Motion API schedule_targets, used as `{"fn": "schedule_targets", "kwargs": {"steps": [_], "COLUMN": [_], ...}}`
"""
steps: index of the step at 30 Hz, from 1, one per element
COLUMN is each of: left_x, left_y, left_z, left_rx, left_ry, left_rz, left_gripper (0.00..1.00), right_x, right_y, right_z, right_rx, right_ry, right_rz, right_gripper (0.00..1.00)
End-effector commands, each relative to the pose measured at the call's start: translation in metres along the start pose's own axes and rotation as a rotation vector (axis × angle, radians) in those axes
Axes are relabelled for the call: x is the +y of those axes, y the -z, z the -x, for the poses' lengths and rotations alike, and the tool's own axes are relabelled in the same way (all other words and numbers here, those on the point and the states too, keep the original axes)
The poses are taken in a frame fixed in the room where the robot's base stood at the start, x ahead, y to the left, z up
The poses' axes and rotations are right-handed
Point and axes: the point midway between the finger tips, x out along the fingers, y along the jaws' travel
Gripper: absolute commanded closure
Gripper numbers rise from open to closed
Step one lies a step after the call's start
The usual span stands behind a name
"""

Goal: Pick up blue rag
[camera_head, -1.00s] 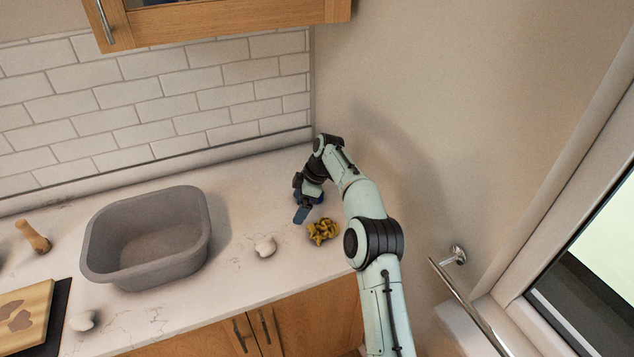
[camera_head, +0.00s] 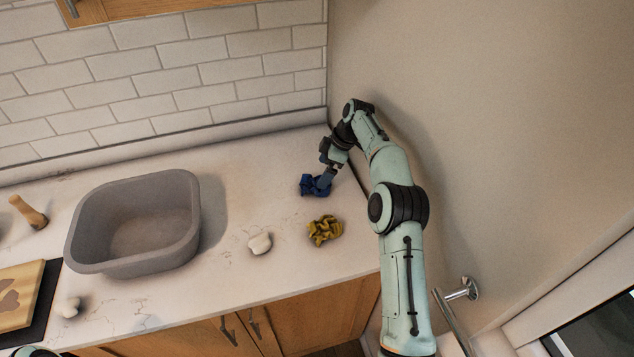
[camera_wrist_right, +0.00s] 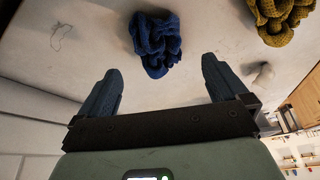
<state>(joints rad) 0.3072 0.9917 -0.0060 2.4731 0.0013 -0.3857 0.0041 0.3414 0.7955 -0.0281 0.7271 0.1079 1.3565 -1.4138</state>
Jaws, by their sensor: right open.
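The crumpled blue rag (camera_head: 314,186) lies on the countertop near the back right corner. My right gripper (camera_head: 328,172) is right beside it in the head view and partly overlaps it. In the right wrist view the blue rag (camera_wrist_right: 155,42) lies ahead of the open fingers of my right gripper (camera_wrist_right: 162,80), roughly centred between them. The jaws are empty and apart from the rag. My left gripper is not in view.
A crumpled yellow rag (camera_head: 325,230) lies in front of the blue one, with a small white lump (camera_head: 260,243) to its left. A grey basin (camera_head: 78,232) stands left on the counter. A wall is close on the right.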

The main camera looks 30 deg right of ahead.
Motion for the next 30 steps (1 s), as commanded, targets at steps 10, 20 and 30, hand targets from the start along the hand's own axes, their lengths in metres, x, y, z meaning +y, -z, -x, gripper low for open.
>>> {"fn": "schedule_targets", "kwargs": {"steps": [10,20,30], "left_x": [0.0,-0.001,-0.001], "left_y": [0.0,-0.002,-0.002], "left_z": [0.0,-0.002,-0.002], "left_rx": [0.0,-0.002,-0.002], "left_ry": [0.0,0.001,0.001], "left_rz": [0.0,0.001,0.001], "left_gripper": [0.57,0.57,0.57], "right_x": [0.0,0.001,0.001], "right_y": [-0.001,-0.001,-0.001], "right_z": [-0.047,-0.066,-0.065], "right_rx": [-0.002,0.0,0.0], "right_ry": [0.003,-0.001,-0.001], "right_rz": [0.0,-0.001,-0.001], "right_gripper": [0.0,0.0,0.38]}}
